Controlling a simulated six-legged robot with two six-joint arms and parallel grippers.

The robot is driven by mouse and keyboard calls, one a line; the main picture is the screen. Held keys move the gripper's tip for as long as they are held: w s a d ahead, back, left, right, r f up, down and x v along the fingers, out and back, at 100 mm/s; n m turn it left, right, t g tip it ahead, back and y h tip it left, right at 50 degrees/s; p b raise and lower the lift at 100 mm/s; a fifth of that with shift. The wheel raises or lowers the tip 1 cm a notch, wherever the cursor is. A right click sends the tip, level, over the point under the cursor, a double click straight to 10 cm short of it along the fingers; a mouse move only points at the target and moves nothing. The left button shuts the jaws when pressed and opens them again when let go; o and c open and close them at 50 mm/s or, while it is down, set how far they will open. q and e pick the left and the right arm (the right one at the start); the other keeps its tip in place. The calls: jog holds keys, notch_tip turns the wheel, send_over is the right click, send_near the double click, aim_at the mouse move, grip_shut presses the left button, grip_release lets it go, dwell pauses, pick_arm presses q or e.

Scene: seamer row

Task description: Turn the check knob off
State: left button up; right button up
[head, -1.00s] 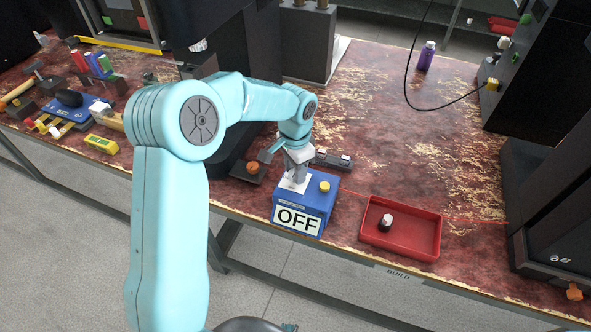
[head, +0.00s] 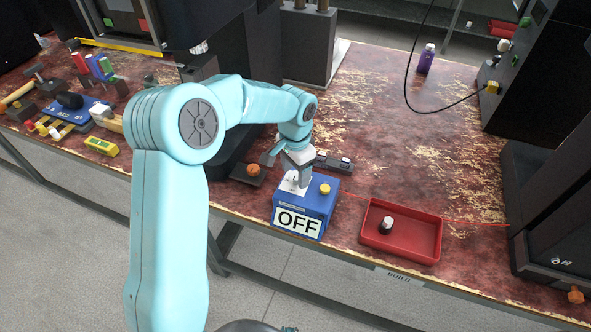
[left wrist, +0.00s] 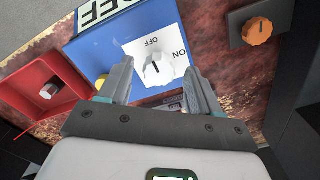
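The blue check box (head: 300,212) stands near the bench's front edge, with an "OFF" sign on its front and a yellow button (head: 324,189) on top. In the left wrist view its white knob (left wrist: 158,70) sits on a white plate marked OFF and ON, its dark pointer line toward OFF. My left gripper (head: 301,181) is over the box top. In the left wrist view its two fingers (left wrist: 160,84) are apart, one on each side of the knob, with gaps showing. In the head view the knob is hidden by the gripper. My right gripper is not in view.
A red tray (head: 432,254) with a black-and-white knob-like piece (head: 387,225) stands right of the box. An orange knob (head: 254,169) on a dark base is left of it. A dark machine stands at the right. The bench behind the tray is mostly clear.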

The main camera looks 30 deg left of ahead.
aim_at(295, 176)
pick_arm(q)
notch_tip(295, 176, up, 16)
jog(key=p, duration=0.1)
jog(key=shift+r, duration=0.2)
dwell(0.7)
